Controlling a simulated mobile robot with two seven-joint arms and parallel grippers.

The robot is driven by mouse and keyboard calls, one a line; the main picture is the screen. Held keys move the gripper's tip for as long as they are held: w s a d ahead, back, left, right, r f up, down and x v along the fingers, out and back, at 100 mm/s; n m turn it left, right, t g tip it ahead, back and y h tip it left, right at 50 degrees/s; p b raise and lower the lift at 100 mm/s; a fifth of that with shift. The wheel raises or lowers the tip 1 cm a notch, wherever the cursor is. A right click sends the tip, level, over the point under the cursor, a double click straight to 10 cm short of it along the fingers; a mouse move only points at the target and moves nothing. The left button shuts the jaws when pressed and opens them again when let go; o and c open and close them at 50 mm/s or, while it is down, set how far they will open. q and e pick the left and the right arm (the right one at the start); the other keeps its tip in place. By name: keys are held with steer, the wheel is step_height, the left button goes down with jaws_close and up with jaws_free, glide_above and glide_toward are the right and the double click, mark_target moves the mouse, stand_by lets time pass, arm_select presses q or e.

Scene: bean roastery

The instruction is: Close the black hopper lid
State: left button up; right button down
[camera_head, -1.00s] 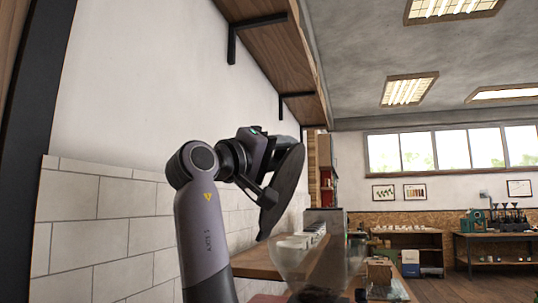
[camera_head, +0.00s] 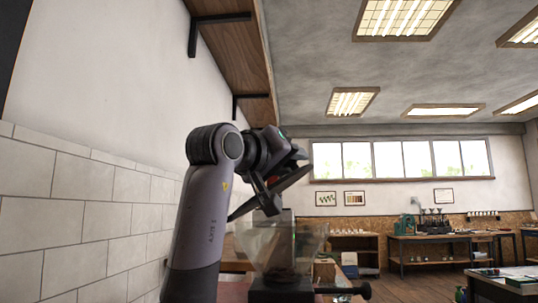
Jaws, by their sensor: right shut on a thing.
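The black hopper lid (camera_head: 296,178) is a dark round disc, seen almost edge-on. It is tilted, its right side high and its lower left end near the hopper's rim. My right gripper (camera_head: 267,190) is shut on the lid; the fingers partly hide it. The clear, funnel-shaped hopper (camera_head: 279,246) stands just below the lid, its top partly uncovered. I cannot tell whether the lid touches the rim. My left gripper is not in view.
A tiled wall (camera_head: 70,215) runs close along the left, with a wooden shelf (camera_head: 235,60) on black brackets above. Wooden workbenches (camera_head: 430,237) stand far back on the right. Another table (camera_head: 500,285) is at the lower right. Open floor lies between.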

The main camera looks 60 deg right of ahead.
steer(key=shift+s+d+f+m+t+y+b, duration=0.15)
steer(key=shift+s+d+f+m+y, duration=0.35)
steer(key=shift+f+m, duration=0.6)
steer(key=shift+s+d+f+m+t+y+b, duration=0.15)
steer(key=shift+s+f+m+y, duration=0.5)
steer(key=shift+f, duration=0.9)
steer(key=shift+s+d+f+m+t+y+b, duration=0.1)
steer(key=shift+s+d+f+m+y, duration=0.3)
steer(key=shift+s+f+m, duration=0.7)
steer(key=shift+w+f, duration=0.2)
steer(key=shift+w, duration=0.1)
steer(key=c, duration=0.8)
jaws_free()
steer(key=shift+a+n, duration=0.1)
steer(key=shift+n, duration=0.15)
steer(key=shift+b+v, duration=0.35)
steer(key=shift+v, duration=3.15)
